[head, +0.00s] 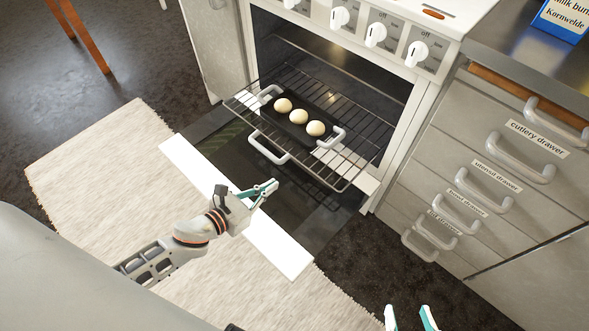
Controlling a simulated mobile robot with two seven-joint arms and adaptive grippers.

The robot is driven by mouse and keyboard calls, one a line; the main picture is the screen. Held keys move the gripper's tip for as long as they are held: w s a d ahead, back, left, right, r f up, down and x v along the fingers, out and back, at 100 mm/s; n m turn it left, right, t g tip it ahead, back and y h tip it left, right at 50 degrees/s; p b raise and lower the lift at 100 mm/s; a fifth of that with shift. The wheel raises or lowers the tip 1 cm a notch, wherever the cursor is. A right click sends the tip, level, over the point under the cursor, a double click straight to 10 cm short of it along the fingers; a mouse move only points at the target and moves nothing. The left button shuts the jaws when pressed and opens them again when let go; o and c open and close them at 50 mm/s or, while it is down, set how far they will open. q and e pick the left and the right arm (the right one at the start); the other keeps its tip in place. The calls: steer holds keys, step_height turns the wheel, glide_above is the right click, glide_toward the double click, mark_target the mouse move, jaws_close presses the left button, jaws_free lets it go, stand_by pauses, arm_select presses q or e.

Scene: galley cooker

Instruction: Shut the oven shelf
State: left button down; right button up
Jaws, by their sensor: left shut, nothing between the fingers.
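The oven shelf (345,178) is a wire rack that sticks out of the open oven (330,62) over the lowered oven door (235,205). A pale handle (268,152) is at the shelf's front edge. A dark baking tray (290,128) with pale end handles and three round buns (299,117) sits on the shelf. My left gripper (273,187) is shut and empty, in front of the shelf and over the door, apart from the handle in the picture. My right gripper (411,318) is open and empty at the bottom edge, well away from the shelf.
Drawers with grey handles (520,157) stand right of the oven. Cooker knobs (376,34) are above the oven opening. A blue box (563,18) is on the right counter. A pale rug (105,175) and wooden legs (80,30) are at left.

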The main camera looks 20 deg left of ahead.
mark_target(294, 183)
arm_select(q)
steer(key=x, duration=0.6)
steer(key=shift+d+f+b, duration=0.1)
steer(key=shift+f+b, duration=0.2)
steer(key=shift+b, duration=0.1)
steer(key=shift+w+d+r, duration=0.1)
steer(key=shift+w+d, duration=0.1)
steer(key=shift+w, duration=0.4)
steer(key=shift+w+d+r, duration=0.1)
steer(key=shift+w+d, duration=0.05)
steer(key=shift+w, duration=0.45)
steer(key=shift+w+d, duration=0.25)
steer(key=shift+w, duration=0.45)
arm_select(e)
steer(key=shift+w+a+r, duration=0.3)
steer(key=shift+a+r, duration=0.05)
steer(key=shift+a, duration=0.05)
arm_select(q)
steer(key=shift+d, duration=0.1)
